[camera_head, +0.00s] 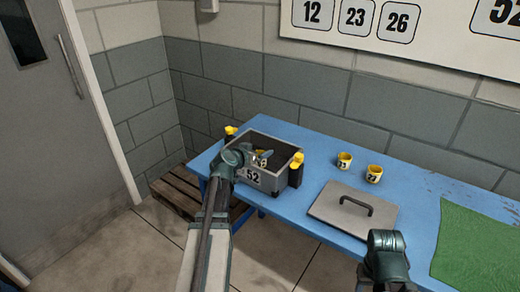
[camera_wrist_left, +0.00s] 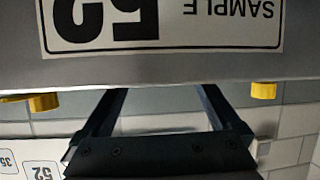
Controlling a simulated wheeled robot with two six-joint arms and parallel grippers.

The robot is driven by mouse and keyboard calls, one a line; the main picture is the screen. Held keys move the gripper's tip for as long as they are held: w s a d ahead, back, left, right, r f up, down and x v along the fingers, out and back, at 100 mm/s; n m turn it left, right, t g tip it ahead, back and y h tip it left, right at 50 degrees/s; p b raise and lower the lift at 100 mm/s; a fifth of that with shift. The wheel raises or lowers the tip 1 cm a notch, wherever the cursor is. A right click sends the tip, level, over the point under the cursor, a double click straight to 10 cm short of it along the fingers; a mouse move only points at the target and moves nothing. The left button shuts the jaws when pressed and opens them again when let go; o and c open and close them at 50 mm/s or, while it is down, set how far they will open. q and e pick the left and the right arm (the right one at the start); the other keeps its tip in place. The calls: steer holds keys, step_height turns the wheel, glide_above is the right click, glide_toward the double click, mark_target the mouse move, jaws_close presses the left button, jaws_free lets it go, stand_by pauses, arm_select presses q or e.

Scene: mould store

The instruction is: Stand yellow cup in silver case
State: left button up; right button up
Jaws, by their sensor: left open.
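The silver case (camera_head: 287,152) stands open on the blue table, with a label reading 52 on its front. Its labelled wall (camera_wrist_left: 180,68) fills the top of the left wrist view upside down. A yellow cup (camera_head: 260,153) shows partly inside the case; the gripper and wall hide much of it. My left gripper (camera_head: 258,160) reaches over the front rim by the cup, jaws open. In the wrist view its fingertips are hidden behind the case wall. My right arm's end (camera_head: 387,262) is at the lower right; its jaws cannot be made out.
A green mat (camera_head: 478,246) covers the table's right part. A wooden pallet (camera_head: 181,194) is on the floor.

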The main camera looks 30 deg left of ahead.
arm_select(q)
steer(key=p+v, duration=0.3)
steer(key=v, duration=0.7)
steer(key=shift+s, duration=0.2)
arm_select(e)
step_height(320, 180, up, 4)
steer(key=shift+f, duration=0.1)
arm_select(q)
steer(key=shift+s, duration=0.1)
arm_select(e)
steer(key=shift+s, duration=0.15)
